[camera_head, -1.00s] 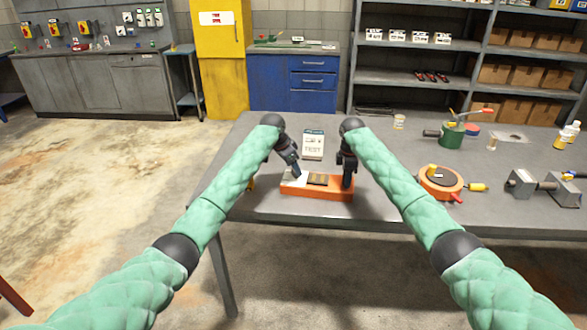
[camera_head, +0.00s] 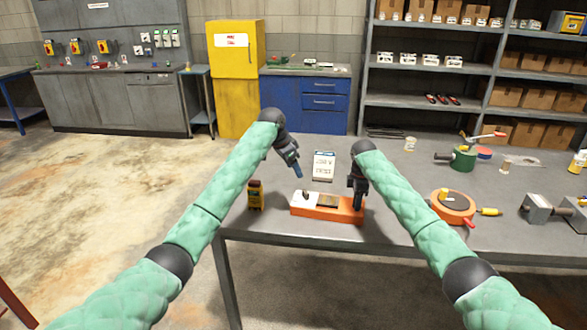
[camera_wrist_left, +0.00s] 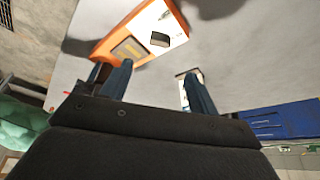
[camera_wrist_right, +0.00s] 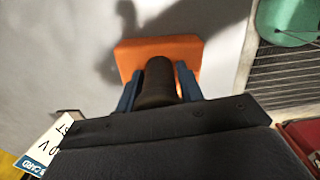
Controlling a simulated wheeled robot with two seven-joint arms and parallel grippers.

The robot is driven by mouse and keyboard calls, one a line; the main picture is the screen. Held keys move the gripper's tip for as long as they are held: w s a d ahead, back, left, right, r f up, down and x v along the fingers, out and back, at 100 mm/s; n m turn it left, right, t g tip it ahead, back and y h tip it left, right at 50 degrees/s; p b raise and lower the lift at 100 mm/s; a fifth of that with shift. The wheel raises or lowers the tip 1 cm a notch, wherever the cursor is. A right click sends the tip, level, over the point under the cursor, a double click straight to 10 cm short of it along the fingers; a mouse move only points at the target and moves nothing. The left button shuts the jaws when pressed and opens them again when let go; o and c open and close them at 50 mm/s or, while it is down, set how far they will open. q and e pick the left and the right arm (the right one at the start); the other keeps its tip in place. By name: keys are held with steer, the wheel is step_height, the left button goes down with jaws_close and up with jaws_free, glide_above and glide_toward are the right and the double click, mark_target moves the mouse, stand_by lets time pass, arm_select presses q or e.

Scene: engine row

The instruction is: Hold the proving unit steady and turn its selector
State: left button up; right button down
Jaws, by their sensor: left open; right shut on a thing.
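The proving unit (camera_head: 325,214) is a low orange box with a white panel at its left and a dark window in the middle. It lies flat near the table's front edge. Its small dark selector (camera_head: 306,194) stands on the white panel and also shows in the left wrist view (camera_wrist_left: 160,39). My left gripper (camera_head: 298,171) is open and empty, above and behind the selector, apart from it. My right gripper (camera_head: 358,205) is shut on the upright dark post (camera_wrist_right: 157,85) at the unit's right end. The post's lower part is hidden by the fingers in the head view.
A yellow and black meter (camera_head: 256,196) stands left of the unit. A white test card (camera_head: 324,166) is behind it. An orange round device (camera_head: 453,207), a grey vise-like block (camera_head: 545,208) and a green device (camera_head: 462,158) are to the right. Bare table lies between.

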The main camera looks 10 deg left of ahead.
mark_target(304, 191)
arm_select(q)
steer(key=shift+f, duration=0.1)
steer(key=x, duration=1.2)
steer(key=shift+f, duration=0.25)
steer(key=c, duration=1)
